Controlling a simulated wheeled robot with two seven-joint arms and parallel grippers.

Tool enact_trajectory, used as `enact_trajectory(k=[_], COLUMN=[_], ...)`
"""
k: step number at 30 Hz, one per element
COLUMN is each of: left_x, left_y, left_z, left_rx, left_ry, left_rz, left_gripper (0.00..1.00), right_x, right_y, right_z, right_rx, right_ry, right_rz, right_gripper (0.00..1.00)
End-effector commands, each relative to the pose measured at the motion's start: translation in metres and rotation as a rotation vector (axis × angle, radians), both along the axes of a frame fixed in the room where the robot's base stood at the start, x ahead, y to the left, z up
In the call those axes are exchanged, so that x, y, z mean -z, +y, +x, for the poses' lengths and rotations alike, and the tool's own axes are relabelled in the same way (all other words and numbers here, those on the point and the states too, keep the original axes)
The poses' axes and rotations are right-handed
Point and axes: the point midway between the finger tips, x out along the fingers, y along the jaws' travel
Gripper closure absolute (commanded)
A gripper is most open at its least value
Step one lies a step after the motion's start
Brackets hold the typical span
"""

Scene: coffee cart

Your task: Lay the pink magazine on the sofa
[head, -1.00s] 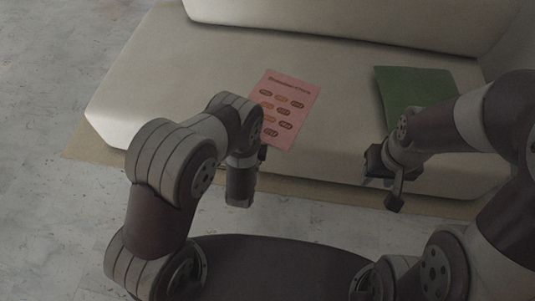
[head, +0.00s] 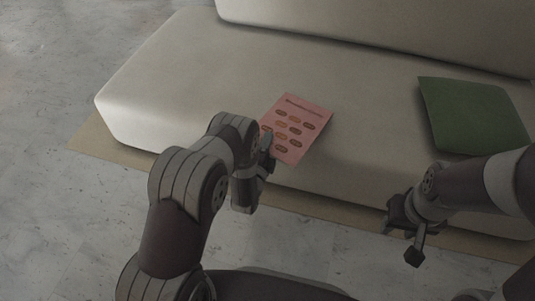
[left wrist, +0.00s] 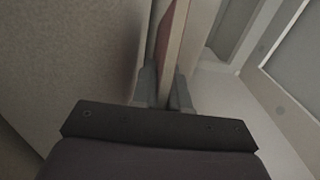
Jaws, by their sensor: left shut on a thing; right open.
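The pink magazine (head: 297,124) shows in the head view over the front part of the sofa seat, its printed face up. My left gripper (head: 268,152) is shut on its near left edge. In the left wrist view the magazine (left wrist: 175,45) stands edge-on between the two fingers (left wrist: 163,90). The sofa (head: 190,80) is pale beige with a long seat. I cannot tell whether the magazine touches the seat. My right gripper (head: 407,235) is open and empty, in front of the sofa's front edge.
A green cushion or cover (head: 475,115) lies on the seat at the right. The seat's left part is bare. A tan rug (head: 110,150) runs under the sofa's front, with grey floor (head: 60,215) before it. The backrest (head: 370,25) bounds the seat behind.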

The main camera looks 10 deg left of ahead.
Motion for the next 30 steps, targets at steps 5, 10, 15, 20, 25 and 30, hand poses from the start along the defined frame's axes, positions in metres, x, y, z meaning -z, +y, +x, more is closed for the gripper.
enact_trajectory(k=[5,10,15,20,25,30], left_x=[0.038,0.034,0.038,0.038,0.037,0.031], left_y=[0.000,0.000,0.000,0.000,0.000,0.000], left_z=[0.000,0.000,-0.001,-0.001,-0.001,-0.011], left_rx=[0.000,0.000,-0.001,-0.001,-0.001,-0.001], left_ry=[0.000,0.000,0.000,0.003,0.002,0.005], left_rz=[0.000,0.000,0.000,0.000,0.000,0.000], left_gripper=[1.00,1.00,1.00,0.60,0.60,0.60], right_x=[0.031,0.025,0.029,0.028,0.028,0.017], right_y=[0.000,0.000,0.000,0.000,0.000,0.000], right_z=[0.000,0.000,0.000,0.000,0.000,0.000], right_rx=[0.000,0.000,0.000,0.000,0.000,0.000], right_ry=[0.001,0.000,0.000,0.000,0.000,0.000], right_rz=[0.000,0.000,0.000,0.000,0.000,0.000], right_gripper=[0.57,0.57,0.57,0.57,0.57,0.57])
